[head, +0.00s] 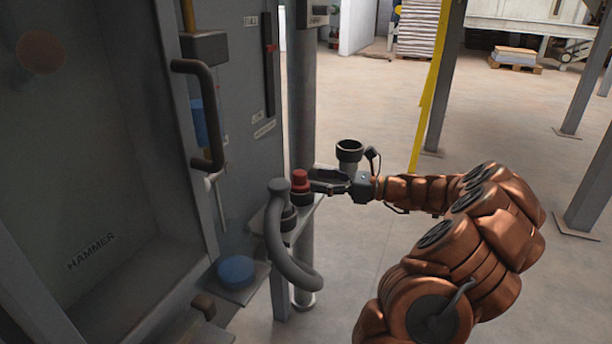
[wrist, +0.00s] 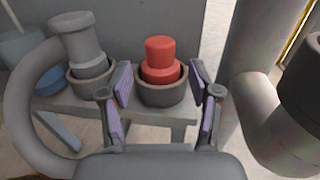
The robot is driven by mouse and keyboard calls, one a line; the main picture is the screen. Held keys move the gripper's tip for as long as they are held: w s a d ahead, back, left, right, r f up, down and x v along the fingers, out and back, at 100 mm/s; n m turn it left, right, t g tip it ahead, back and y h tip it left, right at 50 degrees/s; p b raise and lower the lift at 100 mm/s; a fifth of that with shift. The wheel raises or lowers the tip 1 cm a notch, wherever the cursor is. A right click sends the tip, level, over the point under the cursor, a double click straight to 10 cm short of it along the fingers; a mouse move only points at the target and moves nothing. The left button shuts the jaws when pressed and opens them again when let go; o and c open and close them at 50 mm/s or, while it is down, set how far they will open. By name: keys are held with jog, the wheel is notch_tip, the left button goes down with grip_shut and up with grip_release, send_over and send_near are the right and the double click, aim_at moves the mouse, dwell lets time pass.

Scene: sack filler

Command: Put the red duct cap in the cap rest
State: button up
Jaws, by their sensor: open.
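The red duct cap (head: 300,179) is a stepped red cylinder, also in the wrist view (wrist: 160,60). It sits upright in a dark round cup on a small grey shelf, and the cup's rim (wrist: 163,95) surrounds its lower part. This cup looks like the cap rest. My gripper (head: 313,182) is at the cap, and in the wrist view (wrist: 160,84) its two purple-padded fingers are spread on either side of cap and cup. I see gaps between the pads and the red cap. The cap's bottom is hidden inside the cup.
A grey hose end (wrist: 80,45) stands in a second cup left of the cap, its hose (head: 290,262) curving down. An open dark-rimmed pipe (head: 349,151) stands behind my gripper. A grey post (head: 301,100) rises behind the shelf. A cabinet with a dark handle (head: 205,115) is at left.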

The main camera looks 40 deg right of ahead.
jog(key=p+v, duration=0.1)
jog(key=v, duration=0.5)
dwell(0.3)
